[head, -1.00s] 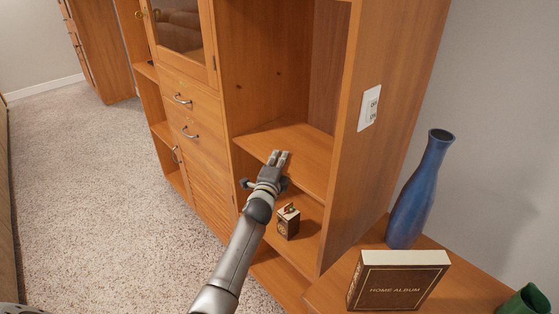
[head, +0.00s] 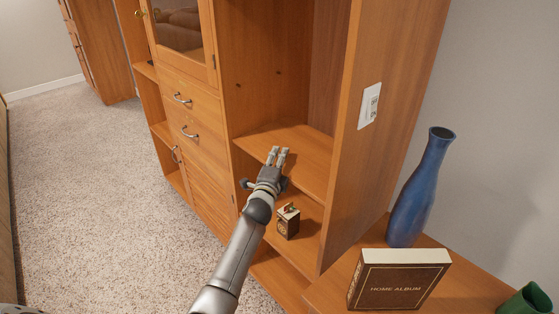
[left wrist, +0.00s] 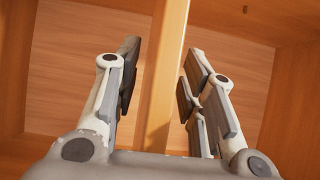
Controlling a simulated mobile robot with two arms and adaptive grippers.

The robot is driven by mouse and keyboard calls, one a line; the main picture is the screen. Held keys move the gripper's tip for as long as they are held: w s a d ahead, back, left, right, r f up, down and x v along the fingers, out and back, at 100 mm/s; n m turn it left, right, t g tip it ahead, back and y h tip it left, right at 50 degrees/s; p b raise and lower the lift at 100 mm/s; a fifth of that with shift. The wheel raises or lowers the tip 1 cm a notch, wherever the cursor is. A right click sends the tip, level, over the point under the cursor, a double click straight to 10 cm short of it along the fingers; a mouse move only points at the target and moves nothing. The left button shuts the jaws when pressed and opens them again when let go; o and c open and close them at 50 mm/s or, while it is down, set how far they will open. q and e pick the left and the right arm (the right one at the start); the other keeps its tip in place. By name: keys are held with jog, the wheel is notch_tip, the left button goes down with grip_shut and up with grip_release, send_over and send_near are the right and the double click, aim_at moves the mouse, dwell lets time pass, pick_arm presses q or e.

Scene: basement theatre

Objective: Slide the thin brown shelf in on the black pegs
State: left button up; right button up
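The thin brown shelf (head: 305,147) lies across the right bay of the wooden cabinet, in the head view. My left gripper (head: 277,152) is at its front edge, with fingers spread. In the left wrist view the front edge of a board (left wrist: 167,75), apparently this shelf, runs between the two open fingers (left wrist: 158,85). The right finger looks close to the board; I cannot tell whether it touches. Small dark spots (head: 278,72) show on the bay wall above the shelf; I cannot tell whether they are pegs or holes. Pegs under the shelf are hidden. My right gripper is out of view.
A small dark box (head: 288,224) stands on the lower shelf, close beside my left arm. On the side ledge at right are a blue vase (head: 420,190), a home album (head: 398,282) and a green cup (head: 526,301). Carpet at left is clear.

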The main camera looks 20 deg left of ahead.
pick_arm(q)
jog(key=shift+f, duration=0.25)
jog(key=s+a+p, duration=0.1)
jog(key=s+p, duration=0.2)
jog(key=s, duration=1.8)
jog(key=shift+a, duration=0.3)
